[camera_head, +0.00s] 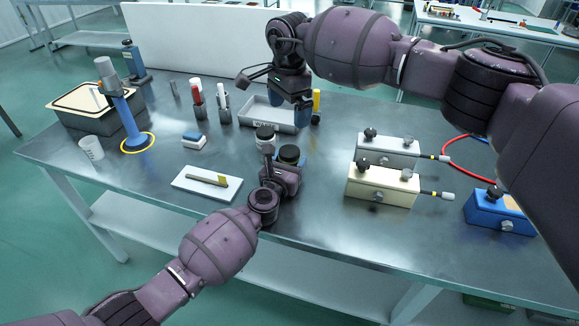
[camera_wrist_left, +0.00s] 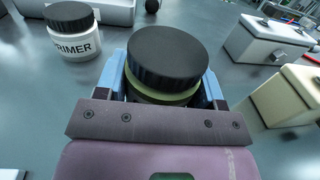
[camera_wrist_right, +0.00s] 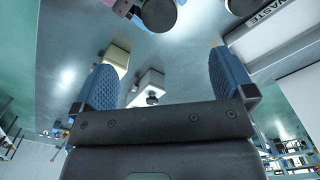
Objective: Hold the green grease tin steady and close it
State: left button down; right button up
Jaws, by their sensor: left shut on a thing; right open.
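The green grease tin (camera_head: 289,157) stands near the front middle of the table. In the left wrist view the black ribbed lid (camera_wrist_left: 165,55) sits on top, with a green band of the tin (camera_wrist_left: 160,97) below it. I cannot tell whether the lid is tight. My left gripper (camera_head: 286,166) is shut on the tin's body, its blue fingers on either side. My right gripper (camera_head: 287,104) is open and empty, behind the tin over the tray's right part. Its two blue fingers (camera_wrist_right: 164,85) are spread with nothing between them.
A white primer jar (camera_wrist_left: 75,38) with a black lid stands close behind the tin. The waste tray (camera_head: 264,124) lies behind them. A white pad (camera_head: 190,187) with a brush is left. Cream (camera_head: 380,190) and grey (camera_head: 383,152) boxes with knobs stand right.

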jog(key=shift+r, duration=2.4)
pick_arm(q)
jog(key=shift+c, duration=0.8)
grip_release()
jog(key=shift+s, duration=0.1)
pick_arm(e)
jog(key=shift+r, duration=0.1)
pick_arm(q)
jog(key=shift+s+a+r+p, duration=0.1)
jog(key=shift+s+a+p, duration=0.2)
jog(key=shift+s, duration=0.25)
jog(key=p+v, duration=0.2)
jog(key=v, duration=0.6)
jog(key=shift+s, duration=0.1)
jog(key=shift+s+a, duration=0.2)
jog(key=shift+s, duration=0.4)
pick_arm(e)
notch_tip(320, 180, up, 7)
jog(key=shift+s+f+t, duration=0.2)
jog(key=shift+s+t, duration=0.2)
